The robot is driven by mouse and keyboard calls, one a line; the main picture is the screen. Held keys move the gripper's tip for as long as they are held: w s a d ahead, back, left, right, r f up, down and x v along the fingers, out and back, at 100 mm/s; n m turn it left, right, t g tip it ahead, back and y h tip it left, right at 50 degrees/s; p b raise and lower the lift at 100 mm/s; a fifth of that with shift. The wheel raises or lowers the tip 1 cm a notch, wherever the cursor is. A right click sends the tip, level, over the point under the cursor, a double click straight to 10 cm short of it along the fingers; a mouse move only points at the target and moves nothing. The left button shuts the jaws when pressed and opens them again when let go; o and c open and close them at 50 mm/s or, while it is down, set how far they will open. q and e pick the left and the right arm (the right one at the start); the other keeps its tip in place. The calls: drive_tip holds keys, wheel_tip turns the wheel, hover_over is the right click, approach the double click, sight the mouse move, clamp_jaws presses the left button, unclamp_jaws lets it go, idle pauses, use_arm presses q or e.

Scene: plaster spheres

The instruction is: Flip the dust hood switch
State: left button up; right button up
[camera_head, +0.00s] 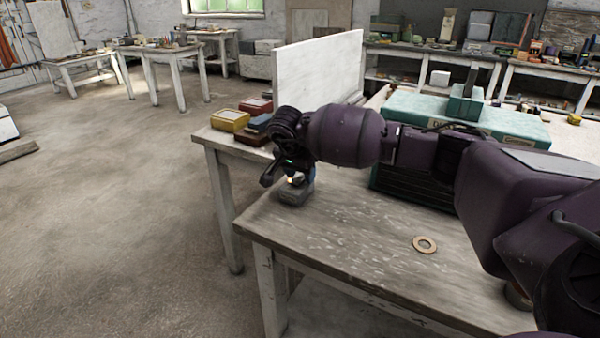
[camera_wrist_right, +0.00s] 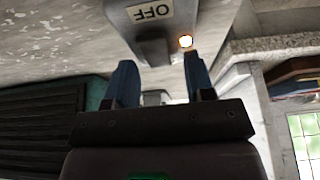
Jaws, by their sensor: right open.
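The switch is a small grey box (camera_head: 293,194) on the near wooden table, close to its left edge. In the right wrist view the switch box (camera_wrist_right: 190,12) shows an upside-down OFF label and a glowing lamp. A grey part of it reaches towards the gap between my fingers; contact cannot be told. My right gripper (camera_wrist_right: 162,84) is open, with two blue fingers apart. In the head view the right gripper (camera_head: 300,181) is at the switch, mostly hidden by my wrist. The teal dust hood (camera_head: 500,142) with a dark slatted front stands behind my arm. My left gripper is out of view.
A wooden ring (camera_head: 424,245) lies on the near table (camera_head: 350,240). Yellow and red boxes (camera_head: 230,121) sit on a table behind the switch. A white upright panel (camera_head: 320,80) stands farther back. The floor to the left is open.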

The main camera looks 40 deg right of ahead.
drive_tip(key=shift+c, duration=0.3)
clamp_jaws()
drive_tip(key=shift+w+d+f+g+y, duration=0.15)
drive_tip(key=shift+g+y, duration=0.25)
drive_tip(key=shift+y, duration=0.4)
drive_tip(key=shift+y+b, duration=0.3)
drive_tip(key=shift+o, duration=0.3)
unclamp_jaws()
